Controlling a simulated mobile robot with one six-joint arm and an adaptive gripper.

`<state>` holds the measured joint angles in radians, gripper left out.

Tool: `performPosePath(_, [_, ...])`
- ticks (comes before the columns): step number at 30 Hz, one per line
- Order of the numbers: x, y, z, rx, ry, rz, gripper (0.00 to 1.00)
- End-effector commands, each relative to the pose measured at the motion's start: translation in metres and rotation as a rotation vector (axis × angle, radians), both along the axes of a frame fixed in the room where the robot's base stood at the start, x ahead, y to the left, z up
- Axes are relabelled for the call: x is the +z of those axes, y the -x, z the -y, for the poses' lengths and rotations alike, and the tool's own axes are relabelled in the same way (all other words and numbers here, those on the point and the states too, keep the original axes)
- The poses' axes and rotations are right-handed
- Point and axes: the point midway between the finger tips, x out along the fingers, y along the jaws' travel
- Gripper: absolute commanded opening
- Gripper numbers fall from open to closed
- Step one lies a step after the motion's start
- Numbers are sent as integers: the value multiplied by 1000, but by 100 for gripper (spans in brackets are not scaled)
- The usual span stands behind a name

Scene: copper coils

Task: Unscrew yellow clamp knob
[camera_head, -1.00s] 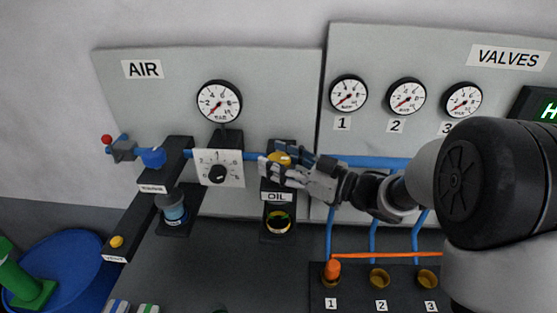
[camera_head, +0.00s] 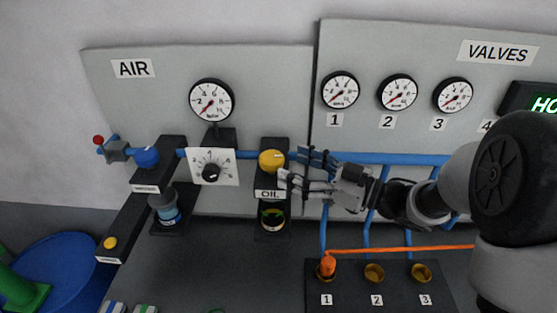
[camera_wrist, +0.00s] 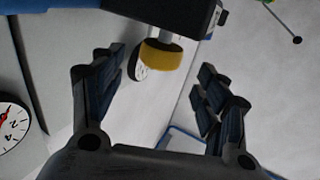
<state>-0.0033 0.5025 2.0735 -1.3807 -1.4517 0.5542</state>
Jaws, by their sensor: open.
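A yellow knob (camera_head: 271,161) sits on top of the black OIL unit (camera_head: 271,225) on the AIR panel. In the wrist view the yellow knob (camera_wrist: 161,56) stands on a short silver stem below a black block, between and beyond my fingertips. My gripper (camera_head: 293,167) is open and empty, just to the right of the knob in the head view. Its spread fingers (camera_wrist: 160,80) also show in the wrist view, with no contact visible. A smaller yellow knob (camera_head: 110,243) is on the VENT block at the left.
A white dial plate (camera_head: 222,163) with a black knob is left of the OIL unit. Blue pipes (camera_head: 390,159) run behind my gripper. An orange pipe (camera_head: 400,250) and a numbered valve block (camera_head: 350,291) lie below. A blue knob (camera_head: 146,157) is farther left.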

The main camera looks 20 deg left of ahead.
Motion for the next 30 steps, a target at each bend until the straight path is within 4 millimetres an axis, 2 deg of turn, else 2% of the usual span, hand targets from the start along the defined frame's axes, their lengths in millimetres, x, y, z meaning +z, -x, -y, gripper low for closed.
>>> performPosePath(1, [0, 1, 12, -6, 0, 1, 68])
performPosePath(3, [0, 4, 25, -4, 0, 0, 68])
performPosePath(9, [0, 10, 47, 0, 0, 1, 68])
performPosePath(26, [1, 10, 51, -7, 4, 4, 68])
performPosePath(30, [8, -9, 56, -124, 75, 51, 68])
